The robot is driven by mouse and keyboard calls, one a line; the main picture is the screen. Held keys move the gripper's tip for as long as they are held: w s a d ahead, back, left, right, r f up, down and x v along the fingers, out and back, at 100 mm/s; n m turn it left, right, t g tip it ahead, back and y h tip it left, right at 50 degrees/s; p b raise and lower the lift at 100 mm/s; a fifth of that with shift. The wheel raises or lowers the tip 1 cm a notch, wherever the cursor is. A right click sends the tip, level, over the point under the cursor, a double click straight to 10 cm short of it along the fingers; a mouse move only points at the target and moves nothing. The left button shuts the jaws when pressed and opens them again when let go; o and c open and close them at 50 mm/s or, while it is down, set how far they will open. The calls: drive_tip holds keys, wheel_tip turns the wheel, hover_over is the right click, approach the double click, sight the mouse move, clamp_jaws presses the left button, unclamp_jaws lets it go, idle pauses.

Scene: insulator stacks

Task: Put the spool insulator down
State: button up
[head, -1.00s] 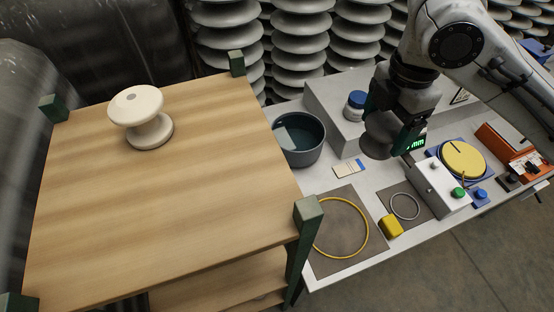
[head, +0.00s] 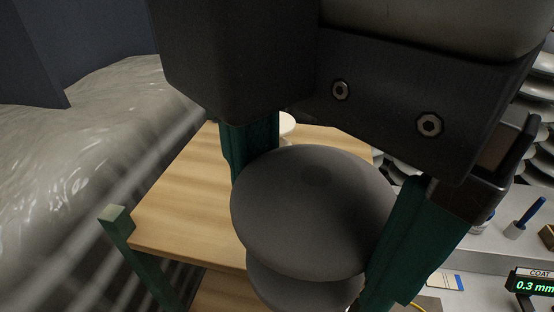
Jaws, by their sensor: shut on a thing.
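My gripper (head: 315,228) fills the middle of the head view, close to the camera. Its two green fingers are shut on a dark grey spool insulator (head: 310,215), one finger on each side. The spool's wide upper disc faces me, and part of its lower disc shows beneath, cut off by the picture's bottom edge. The spool is held up in front of the wooden table (head: 180,212); no contact with the table shows. A cream spool insulator (head: 287,124) on that table is mostly hidden behind my gripper.
A green corner post (head: 117,228) rises at the table's near left corner. Plastic-wrapped goods (head: 90,150) stand at the left. Much of the tabletop is hidden.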

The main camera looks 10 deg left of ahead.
sight(310, 158)
drive_tip(key=shift+s+a+r+n, duration=0.15)
drive_tip(key=shift+s, duration=0.25)
drive_tip(key=shift+s+a+r+n, duration=0.15)
drive_tip(key=shift+s, duration=0.25)
drive_tip(key=w+f, duration=0.3)
drive_tip(key=w, duration=0.1)
drive_tip(key=w+f+p, duration=0.1)
drive_tip(key=w+f, duration=0.2)
drive_tip(key=w, duration=0.1)
drive_tip(key=w+f+p, duration=0.1)
drive_tip(key=w+f, duration=0.2)
drive_tip(key=w, duration=0.2)
drive_tip(key=shift+d, duration=0.15)
drive_tip(key=shift+w+f+p, duration=0.15)
drive_tip(key=shift+f, duration=0.85)
drive_tip(key=shift+w+f+p, duration=0.15)
drive_tip(key=shift+f, duration=0.8)
drive_tip(key=o, duration=1.4)
drive_tip(key=shift+f, duration=0.1)
